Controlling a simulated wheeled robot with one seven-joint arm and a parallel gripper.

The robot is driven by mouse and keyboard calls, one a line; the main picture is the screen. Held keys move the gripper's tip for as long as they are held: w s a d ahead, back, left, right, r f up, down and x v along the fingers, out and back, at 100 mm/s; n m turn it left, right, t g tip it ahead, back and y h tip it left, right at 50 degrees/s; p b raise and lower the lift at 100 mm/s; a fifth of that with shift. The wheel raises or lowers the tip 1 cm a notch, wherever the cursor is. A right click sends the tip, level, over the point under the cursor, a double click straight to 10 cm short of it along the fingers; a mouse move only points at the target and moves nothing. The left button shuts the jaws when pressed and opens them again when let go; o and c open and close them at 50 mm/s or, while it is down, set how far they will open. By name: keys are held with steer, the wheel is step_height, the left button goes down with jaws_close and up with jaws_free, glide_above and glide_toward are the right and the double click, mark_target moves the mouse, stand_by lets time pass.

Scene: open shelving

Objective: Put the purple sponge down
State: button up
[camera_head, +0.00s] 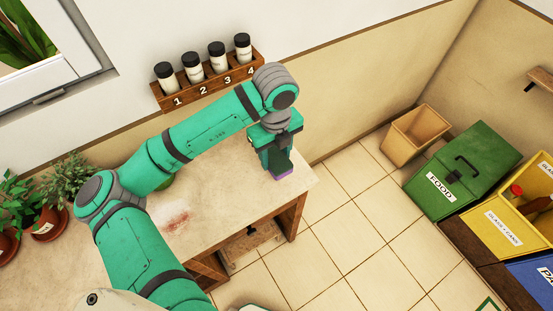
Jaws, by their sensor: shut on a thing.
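My gripper (280,164) is at the right end of the counter (230,198), pointing down. It is shut on the purple sponge (281,174), of which only a thin purple edge shows below the fingers. The rest of the sponge is hidden by the gripper. The sponge is at or just above the counter top near its right corner; I cannot tell whether it touches. A reddish stain (177,220) marks the counter to the left of the gripper.
A wall rack (213,84) numbered 1 to 4 holds several jars behind my arm. Potted plants (45,220) stand at the left. Bins, including a green food bin (464,168), stand on the floor at right.

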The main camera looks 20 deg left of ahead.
mark_target(276, 160)
steer(key=shift+w+f, duration=0.4)
steer(key=shift+w+a+f, duration=0.1)
steer(key=shift+w+f, duration=0.1)
steer(key=shift+f, duration=0.75)
steer(key=shift+w+f, duration=0.2)
steer(key=shift+f, duration=0.7)
steer(key=shift+f, duration=0.1)
steer(key=o, duration=1.1)
steer(key=shift+f, duration=0.1)
steer(key=shift+s, duration=0.15)
step_height(276, 160, up, 12)
steer(key=shift+r, duration=0.25)
